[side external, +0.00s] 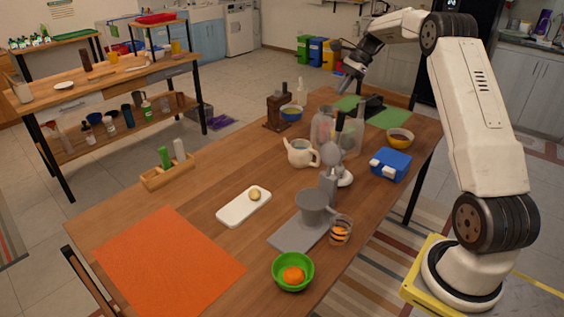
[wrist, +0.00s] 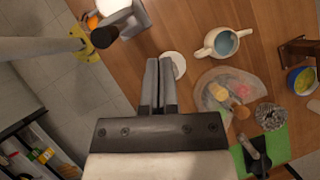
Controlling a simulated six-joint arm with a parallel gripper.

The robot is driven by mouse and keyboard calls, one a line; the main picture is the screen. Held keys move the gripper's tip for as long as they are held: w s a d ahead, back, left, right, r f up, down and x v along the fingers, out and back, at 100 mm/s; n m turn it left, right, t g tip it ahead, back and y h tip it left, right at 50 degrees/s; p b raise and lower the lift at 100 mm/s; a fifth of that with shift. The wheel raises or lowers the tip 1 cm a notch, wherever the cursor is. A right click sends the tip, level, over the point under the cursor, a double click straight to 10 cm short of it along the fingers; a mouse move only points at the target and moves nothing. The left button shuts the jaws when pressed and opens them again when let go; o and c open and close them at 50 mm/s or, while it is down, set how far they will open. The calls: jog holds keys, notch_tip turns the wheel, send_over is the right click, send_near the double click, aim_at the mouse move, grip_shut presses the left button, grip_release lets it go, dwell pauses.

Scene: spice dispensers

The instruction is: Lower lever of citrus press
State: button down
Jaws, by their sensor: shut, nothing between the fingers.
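The grey citrus press (side external: 298,232) stands near the front right of the wooden table, with a cup-shaped bowl (side external: 313,205) over a flat base. Part of the press (wrist: 128,18) shows at the top of the wrist view, cut off by the frame. My gripper (side external: 343,88) is above the far end of the table, well apart from the press. In the wrist view my gripper's fingers (wrist: 160,62) are together and empty.
A glass jar (side external: 321,127), bottles and a cream teapot (side external: 301,152) stand between my gripper and the press. A striped glass (side external: 341,230) and a green bowl with an orange (side external: 293,271) are close to the press. A blue box (side external: 391,164) sits at the right edge.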

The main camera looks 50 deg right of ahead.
jog(key=s+d+r+n+g, duration=0.1)
jog(key=s+d+r+g, duration=0.1)
jog(key=s+d, duration=0.3)
jog(key=shift+s+r+n, duration=0.35)
jog(key=shift+s+n, duration=0.05)
jog(key=shift+s, duration=0.15)
jog(key=shift+f, duration=0.15)
jog(key=w+a+f, duration=0.1)
jog(key=a+f, duration=0.7)
jog(key=shift+w, duration=0.15)
jog(key=shift+a+r+h, duration=0.1)
jog(key=shift+h, duration=0.2)
